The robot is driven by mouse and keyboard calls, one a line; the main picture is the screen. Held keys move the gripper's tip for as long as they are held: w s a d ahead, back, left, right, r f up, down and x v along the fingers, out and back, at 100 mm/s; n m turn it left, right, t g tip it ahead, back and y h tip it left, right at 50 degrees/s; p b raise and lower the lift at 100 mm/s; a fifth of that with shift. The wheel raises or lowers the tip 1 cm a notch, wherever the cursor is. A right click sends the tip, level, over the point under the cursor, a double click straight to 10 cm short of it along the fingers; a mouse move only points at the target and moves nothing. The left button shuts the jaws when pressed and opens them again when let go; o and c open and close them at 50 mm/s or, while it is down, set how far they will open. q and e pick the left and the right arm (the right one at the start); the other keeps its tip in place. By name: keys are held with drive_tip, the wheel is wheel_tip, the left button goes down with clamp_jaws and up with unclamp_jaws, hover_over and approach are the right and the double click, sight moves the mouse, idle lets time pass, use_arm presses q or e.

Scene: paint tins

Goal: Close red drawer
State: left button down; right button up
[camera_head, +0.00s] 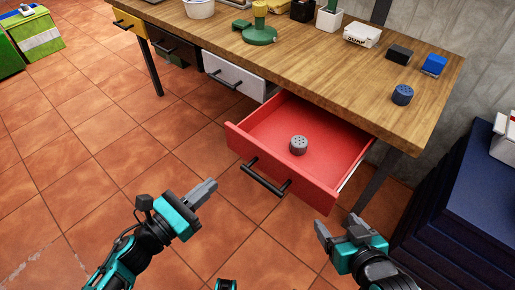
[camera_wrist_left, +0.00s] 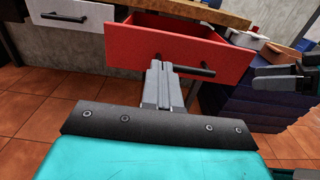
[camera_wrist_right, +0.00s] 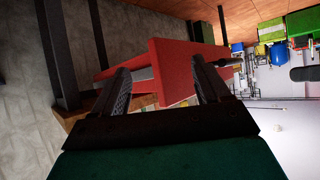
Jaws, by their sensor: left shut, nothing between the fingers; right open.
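The red drawer (camera_head: 318,137) hangs open under the wooden table, with a black bar handle (camera_head: 265,178) on its front. A grey round shaker-like object (camera_head: 298,145) stands inside it. In the left wrist view the drawer front (camera_wrist_left: 140,45) is ahead, with its handle (camera_wrist_left: 186,68). My left gripper (camera_head: 210,187) is shut and empty, in front of the drawer and left of its handle in the head view. My right gripper (camera_head: 333,228) is open and empty near the drawer's front right corner. In the right wrist view the red drawer (camera_wrist_right: 172,65) shows beyond the open fingers (camera_wrist_right: 160,88).
The wooden tabletop (camera_head: 330,75) holds a green stand (camera_head: 260,34), a white box (camera_head: 362,34), a blue block (camera_head: 434,64) and a dark blue cylinder (camera_head: 402,94). A white drawer (camera_head: 234,77) is left of the red one. A navy stacked unit (camera_head: 455,200) stands right. Tiled floor in front is open.

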sight(255, 145)
use_arm(q)
drive_tip(key=x, duration=1.3)
drive_tip(key=shift+w+d, duration=0.15)
drive_tip(key=shift+w, duration=0.05)
use_arm(e)
drive_tip(key=shift+s+a+f, duration=0.1)
drive_tip(key=shift+s+f, duration=0.1)
drive_tip(key=shift+f, duration=0.05)
drive_tip(key=shift+f, duration=0.1)
